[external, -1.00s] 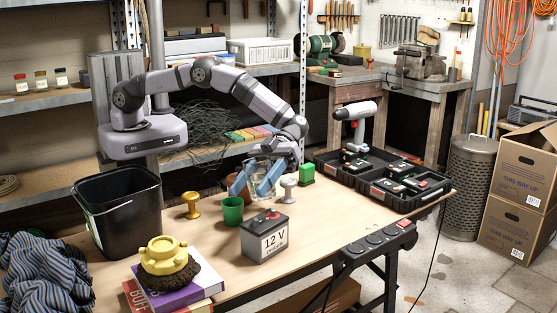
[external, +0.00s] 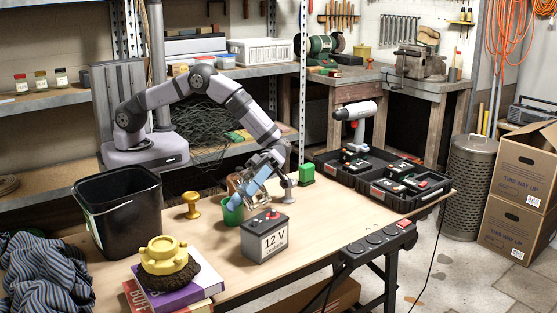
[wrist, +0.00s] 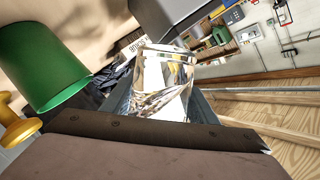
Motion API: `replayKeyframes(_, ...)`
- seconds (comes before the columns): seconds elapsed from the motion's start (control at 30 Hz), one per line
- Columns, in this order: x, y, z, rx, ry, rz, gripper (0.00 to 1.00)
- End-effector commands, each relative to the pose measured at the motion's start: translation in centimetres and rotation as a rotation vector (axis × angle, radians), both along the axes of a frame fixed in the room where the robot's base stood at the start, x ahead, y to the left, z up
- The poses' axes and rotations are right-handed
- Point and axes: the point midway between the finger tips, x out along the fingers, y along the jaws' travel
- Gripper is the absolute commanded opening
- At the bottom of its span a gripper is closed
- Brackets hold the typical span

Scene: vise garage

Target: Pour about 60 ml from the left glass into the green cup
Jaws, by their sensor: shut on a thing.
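My gripper (external: 256,188) is shut on a clear glass (external: 260,197) above the table, just right of the green cup and close to its rim. The glass is tilted, with its mouth towards the cup's side. In the wrist view the same glass (wrist: 163,82) sits between the fingers and reflects strongly; I cannot make out its liquid level or any stream. The green cup (external: 232,213) stands upright on the table, and it shows large at the left of the wrist view (wrist: 42,68). I cannot see inside the cup.
A 12 V battery (external: 265,238) stands just in front of the glass. A yellow knobbed piece (external: 191,205) is left of the cup, and a grey one (external: 289,188) is to the right. A brown pot (external: 234,184) stands behind. A black bin (external: 122,212) is at the left.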

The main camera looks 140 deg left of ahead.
Motion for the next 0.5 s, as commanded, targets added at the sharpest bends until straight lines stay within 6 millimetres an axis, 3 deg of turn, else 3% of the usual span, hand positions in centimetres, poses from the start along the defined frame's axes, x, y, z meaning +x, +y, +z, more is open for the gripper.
replayKeyframes(0.5, -0.02, 0.02, 0.50, 0.022, -0.097, 0.001, 0.19)
